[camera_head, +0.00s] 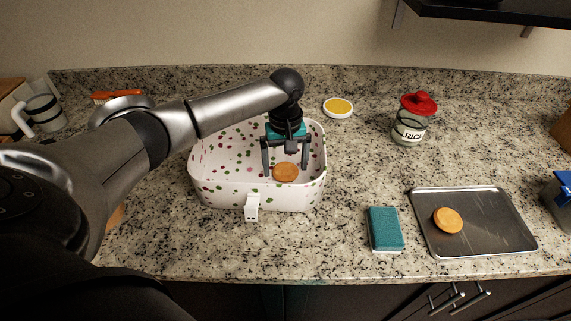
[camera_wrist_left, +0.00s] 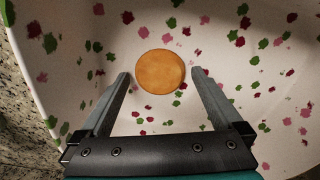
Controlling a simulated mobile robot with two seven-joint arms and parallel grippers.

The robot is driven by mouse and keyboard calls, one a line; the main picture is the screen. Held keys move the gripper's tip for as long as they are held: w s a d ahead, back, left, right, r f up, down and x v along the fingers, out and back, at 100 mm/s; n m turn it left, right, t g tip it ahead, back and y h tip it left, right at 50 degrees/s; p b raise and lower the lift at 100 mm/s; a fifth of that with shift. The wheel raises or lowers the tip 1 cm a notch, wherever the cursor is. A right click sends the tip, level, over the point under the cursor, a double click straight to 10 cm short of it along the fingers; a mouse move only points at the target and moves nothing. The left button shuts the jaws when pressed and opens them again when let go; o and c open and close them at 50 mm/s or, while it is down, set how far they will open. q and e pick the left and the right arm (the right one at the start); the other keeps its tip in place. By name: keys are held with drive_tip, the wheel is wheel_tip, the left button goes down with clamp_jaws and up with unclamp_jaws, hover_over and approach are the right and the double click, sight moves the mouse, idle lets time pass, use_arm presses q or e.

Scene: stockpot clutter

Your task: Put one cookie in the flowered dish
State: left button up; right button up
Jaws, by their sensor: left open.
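The flowered dish (camera_head: 225,197) is a deep white tub with pink and green marks, standing on the counter left of centre. One round tan cookie (camera_head: 286,172) is inside it; the same cookie shows in the left wrist view (camera_wrist_left: 160,72) on the speckled white surface (camera_wrist_left: 75,65). My left gripper (camera_head: 286,172) is over the dish, pointing down. Its jaws are open, and in the left wrist view the cookie lies beyond the fingertips (camera_wrist_left: 160,74), apart from them. A second cookie (camera_head: 448,220) lies on a metal tray (camera_head: 490,235) at the right. My right gripper is not seen.
A teal sponge (camera_head: 385,229) lies between the dish and the tray. A glass jar with a red lid (camera_head: 411,130) and a small yellow-topped round dish (camera_head: 339,107) stand further back. A white mug (camera_head: 44,113) and an orange brush (camera_head: 116,96) are at the back left.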

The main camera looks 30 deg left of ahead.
sight(285, 170)
use_arm(q)
wheel_tip(285, 170, up, 12)
drive_tip(key=p, duration=0.2)
idle(0.4)
